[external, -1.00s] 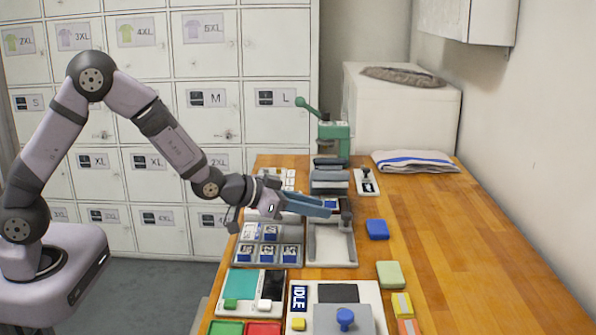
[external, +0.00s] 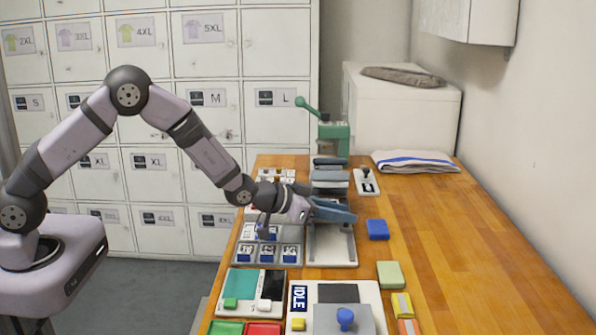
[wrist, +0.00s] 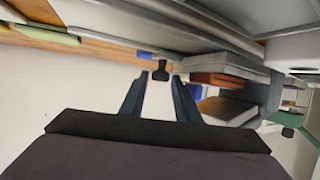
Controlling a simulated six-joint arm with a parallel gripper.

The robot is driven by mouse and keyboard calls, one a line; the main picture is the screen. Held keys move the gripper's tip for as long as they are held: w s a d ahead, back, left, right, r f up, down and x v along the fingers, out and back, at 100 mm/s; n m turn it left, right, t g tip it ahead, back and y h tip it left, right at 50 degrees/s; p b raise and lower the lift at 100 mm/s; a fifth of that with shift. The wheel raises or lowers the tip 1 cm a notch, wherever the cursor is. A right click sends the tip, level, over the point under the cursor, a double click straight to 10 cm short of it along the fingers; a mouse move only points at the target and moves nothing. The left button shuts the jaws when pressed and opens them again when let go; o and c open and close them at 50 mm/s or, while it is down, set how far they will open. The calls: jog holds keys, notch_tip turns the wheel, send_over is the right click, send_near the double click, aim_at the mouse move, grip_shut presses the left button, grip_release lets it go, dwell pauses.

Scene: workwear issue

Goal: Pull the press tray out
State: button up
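The press (external: 330,175) stands at the back of the bench, with grey plates and a green rear with a lever. Its pale tray base (external: 332,248) extends toward the front. My gripper (external: 338,212) is low over this base, just in front of the press plates, with its blue fingers pointing right. In the wrist view the two fingers (wrist: 161,77) are apart, and a small black knob (wrist: 160,70) shows between their tips. I cannot tell whether they touch it. The gripper hides the tray's front part in the external view.
A holder with blue-fronted blocks (external: 268,253) lies left of the tray base. A blue block (external: 377,229) and a black-handled stamp (external: 367,182) lie to its right. The IDLE panel (external: 299,298) is in front.

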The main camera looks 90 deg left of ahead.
grip_shut()
jog(key=d+b, duration=0.2)
jog(key=d, duration=1)
jog(key=shift+w+d+b, duration=0.1)
jog(key=shift+b, duration=0.2)
grip_release()
jog(key=p+v, duration=0.1)
jog(key=v, duration=0.5)
jog(key=shift+r+p, duration=0.15)
jog(key=shift+p, duration=0.2)
jog(key=shift+v, duration=0.95)
